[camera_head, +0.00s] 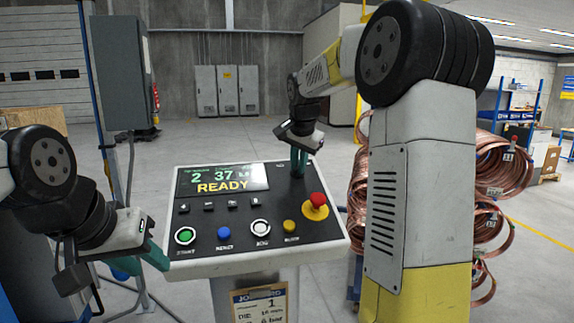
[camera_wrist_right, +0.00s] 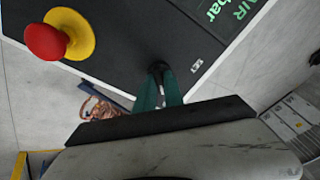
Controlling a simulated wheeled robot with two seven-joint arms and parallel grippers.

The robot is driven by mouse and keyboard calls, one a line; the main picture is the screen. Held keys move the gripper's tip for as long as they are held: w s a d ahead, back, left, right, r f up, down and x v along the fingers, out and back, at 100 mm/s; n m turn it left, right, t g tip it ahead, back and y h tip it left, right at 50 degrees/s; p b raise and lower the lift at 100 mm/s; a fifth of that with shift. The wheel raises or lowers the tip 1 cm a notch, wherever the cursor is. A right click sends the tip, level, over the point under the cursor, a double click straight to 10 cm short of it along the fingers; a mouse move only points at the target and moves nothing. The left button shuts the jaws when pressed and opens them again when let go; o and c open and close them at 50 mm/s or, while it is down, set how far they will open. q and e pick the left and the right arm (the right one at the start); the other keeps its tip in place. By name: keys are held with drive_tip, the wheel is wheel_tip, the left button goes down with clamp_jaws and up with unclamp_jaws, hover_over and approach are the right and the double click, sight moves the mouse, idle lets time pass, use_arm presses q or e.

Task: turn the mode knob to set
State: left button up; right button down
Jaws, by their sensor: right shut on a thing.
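The control panel (camera_head: 215,255) stands in front of me, its screen (camera_head: 222,180) showing READY in yellow. My right gripper (camera_head: 298,172) reaches down to the panel's upper right corner. In the right wrist view its green fingers (camera_wrist_right: 158,88) are shut on the dark mode knob (camera_wrist_right: 157,67), which is mostly hidden between them. A small SET label (camera_wrist_right: 197,66) is printed beside the knob. The knob's pointer direction cannot be made out. My left gripper (camera_head: 155,255) is by the panel's left front edge, away from the knob; its finger gap is unclear.
A red emergency button (camera_head: 317,200) on a yellow base is close to my right gripper. Green (camera_head: 185,236), blue (camera_head: 224,233), white (camera_head: 260,228) and yellow (camera_head: 289,226) buttons line the front. Copper coils (camera_head: 500,165) stand at the right. Open floor lies behind the panel.

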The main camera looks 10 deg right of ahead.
drive_tip(key=shift+n, duration=0.4)
drive_tip(key=n, duration=0.3)
drive_tip(key=shift+n, duration=0.4)
drive_tip(key=n, duration=0.4)
drive_tip(key=shift+y, duration=0.4)
drive_tip(key=n, duration=0.5)
drive_tip(key=shift+d, duration=0.1)
drive_tip(key=shift+n+y, duration=0.4)
drive_tip(key=shift+n, duration=1.9)
drive_tip(key=c, duration=1.4)
unclamp_jaws()
drive_tip(key=shift+c, duration=0.2)
